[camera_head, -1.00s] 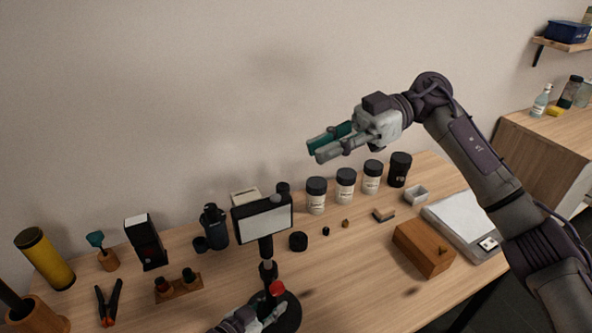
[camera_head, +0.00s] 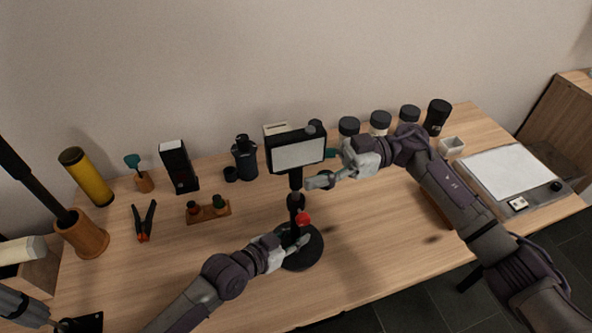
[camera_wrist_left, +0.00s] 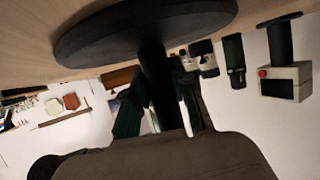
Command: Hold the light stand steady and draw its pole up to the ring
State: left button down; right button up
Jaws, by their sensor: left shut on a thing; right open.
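The light stand has a round black base (camera_head: 302,258), a dark upright pole, a red knob (camera_head: 303,218) and a rectangular lamp head (camera_head: 297,152) with a pale panel. My left gripper (camera_head: 290,241) is shut on the lower column, just above the base. In the left wrist view the black column (camera_wrist_left: 158,85) runs between its teal-padded fingers (camera_wrist_left: 158,110), with the base disc (camera_wrist_left: 145,32) at the top. My right gripper (camera_head: 322,170) is open beside the upper pole, just under the lamp head. I cannot make out the ring on the pole.
Several lidded jars (camera_head: 380,122) stand behind my right arm. A black flask (camera_head: 244,158), a small wooden rack (camera_head: 208,211), pliers (camera_head: 144,222) and a yellow cylinder (camera_head: 87,177) are to the left. A scale (camera_head: 510,178) is at the right. The front table surface is clear.

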aim_at(296, 173)
jog(key=shift+x, duration=1.55)
grip_shut()
